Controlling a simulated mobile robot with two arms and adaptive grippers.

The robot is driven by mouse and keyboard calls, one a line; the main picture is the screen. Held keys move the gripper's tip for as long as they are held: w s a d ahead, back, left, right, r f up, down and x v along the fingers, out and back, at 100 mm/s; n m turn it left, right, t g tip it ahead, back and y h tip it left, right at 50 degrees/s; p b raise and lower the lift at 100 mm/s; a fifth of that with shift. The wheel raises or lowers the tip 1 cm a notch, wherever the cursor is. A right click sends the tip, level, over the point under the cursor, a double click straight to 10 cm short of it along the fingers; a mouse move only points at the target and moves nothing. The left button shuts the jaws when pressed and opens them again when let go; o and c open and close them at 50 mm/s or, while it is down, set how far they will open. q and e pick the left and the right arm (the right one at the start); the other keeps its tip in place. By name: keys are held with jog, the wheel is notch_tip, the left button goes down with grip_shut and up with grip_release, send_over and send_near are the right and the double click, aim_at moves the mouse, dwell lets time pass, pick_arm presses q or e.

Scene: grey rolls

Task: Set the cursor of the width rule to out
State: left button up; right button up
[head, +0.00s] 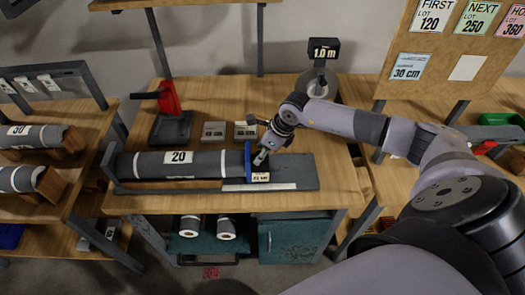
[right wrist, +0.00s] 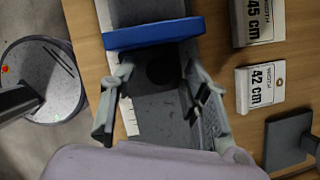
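The width rule (head: 300,170) is a long grey bed on the wooden table, with a pale scale strip along its front edge. A grey roll (head: 205,163) labelled 20 lies on it. The blue upright plate (head: 248,158), apparently the cursor, stands at the roll's right end; it also shows in the right wrist view (right wrist: 152,33). A small label below it is too small to read surely. My right gripper (head: 262,158) is just right of the plate, above the bed. In the wrist view its fingers (right wrist: 158,80) are apart, with a dark round shape between them. My left gripper is out of view.
Width tags (head: 214,131) stand behind the rule; the wrist view shows a 45 cm tag (right wrist: 258,20) and a 42 cm tag (right wrist: 262,86). A red-handled device (head: 170,105) stands back left, a 1.0 m display (head: 323,50) back right. The bed right of the plate is bare.

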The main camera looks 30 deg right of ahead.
grip_shut()
dwell(0.3)
dwell(0.3)
